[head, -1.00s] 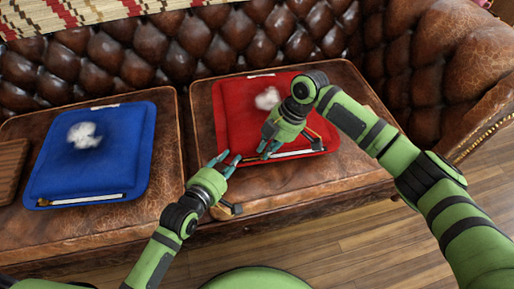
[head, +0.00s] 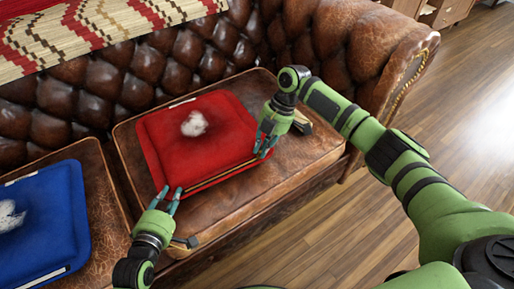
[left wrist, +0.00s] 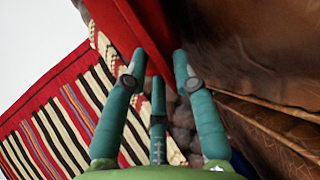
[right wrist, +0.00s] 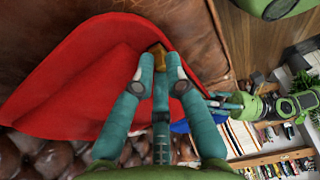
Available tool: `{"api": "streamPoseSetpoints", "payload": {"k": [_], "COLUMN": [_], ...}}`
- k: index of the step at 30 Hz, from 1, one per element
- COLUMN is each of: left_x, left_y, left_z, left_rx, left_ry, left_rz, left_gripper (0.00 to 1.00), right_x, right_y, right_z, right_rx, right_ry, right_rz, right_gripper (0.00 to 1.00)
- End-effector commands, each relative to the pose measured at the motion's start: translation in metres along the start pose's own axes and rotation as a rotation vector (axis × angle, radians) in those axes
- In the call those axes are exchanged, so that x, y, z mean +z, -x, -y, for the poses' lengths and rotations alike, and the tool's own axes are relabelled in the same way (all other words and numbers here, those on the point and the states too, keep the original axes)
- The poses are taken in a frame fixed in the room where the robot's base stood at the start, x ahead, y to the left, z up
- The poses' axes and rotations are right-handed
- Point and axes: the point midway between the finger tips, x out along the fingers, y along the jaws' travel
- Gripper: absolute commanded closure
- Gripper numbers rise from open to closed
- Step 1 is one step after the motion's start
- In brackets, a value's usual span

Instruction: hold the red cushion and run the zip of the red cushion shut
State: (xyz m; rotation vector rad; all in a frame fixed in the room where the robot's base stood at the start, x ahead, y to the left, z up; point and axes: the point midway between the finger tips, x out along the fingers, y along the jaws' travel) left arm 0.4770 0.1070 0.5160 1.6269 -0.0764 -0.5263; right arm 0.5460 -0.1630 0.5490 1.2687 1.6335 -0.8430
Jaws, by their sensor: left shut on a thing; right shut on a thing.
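The red cushion (head: 165,150) lies on the brown leather seat, with a zip (head: 225,174) along its front edge. The zip now shows as a thin dark and tan line, with no wide pale gap. My left gripper (head: 167,194) is shut on the cushion's front left corner; the red edge (left wrist: 145,25) runs between its fingers in the left wrist view. My right gripper (head: 264,148) is at the front right corner. In the right wrist view it is shut on the small brass zip pull (right wrist: 158,53), beside the red cloth (right wrist: 85,75).
White fluff (head: 194,123) shows on top of the red cushion. A blue cushion (head: 50,215) with its own fluff and pale front strip lies to the left. The tufted sofa back (head: 120,80) rises behind, with a patterned blanket (head: 100,30) over it. Wooden floor (head: 350,230) lies in front.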

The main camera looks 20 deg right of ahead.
Motion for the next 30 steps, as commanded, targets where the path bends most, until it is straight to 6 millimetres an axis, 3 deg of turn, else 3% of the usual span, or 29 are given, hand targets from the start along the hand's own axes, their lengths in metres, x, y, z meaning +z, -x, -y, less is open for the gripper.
{"api": "streamPoseSetpoints", "payload": {"k": [1, 6, 7, 8, 9, 20, 23, 30], "left_x": [-0.003, -0.003, -0.003, -0.003, -0.003, -0.002, -0.002, -0.001], "left_y": [0.001, 0.001, 0.001, 0.001, 0.001, 0.001, 0.001, 0.001], "left_z": [0.007, 0.007, 0.008, 0.008, 0.008, 0.008, 0.008, 0.008], "left_rx": [-0.02, -0.02, -0.02, -0.02, -0.02, -0.02, -0.021, -0.021], "left_ry": [-0.008, -0.007, -0.007, -0.007, -0.007, -0.009, -0.009, -0.009], "left_rz": [-0.006, -0.005, -0.006, -0.006, -0.005, -0.003, -0.003, -0.001], "left_gripper": [1.0, 1.0, 1.0, 1.0, 1.0, 1.0, 1.0, 1.0], "right_x": [0.004, 0.005, 0.005, 0.005, 0.005, 0.003, 0.003, 0.003], "right_y": [0.001, 0.001, 0.001, 0.001, 0.001, 0.004, 0.016, 0.066], "right_z": [0.002, 0.002, 0.002, 0.002, 0.002, 0.0, 0.0, 0.0], "right_rx": [-0.007, -0.006, -0.006, -0.006, -0.006, -0.001, 0.002, 0.003], "right_ry": [-0.007, -0.009, -0.009, -0.01, -0.01, -0.006, -0.006, -0.006], "right_rz": [0.005, 0.007, 0.007, 0.008, 0.008, 0.004, 0.004, 0.006], "right_gripper": [1.0, 1.0, 0.78, 0.66, 0.65, 0.65, 0.65, 0.65]}}
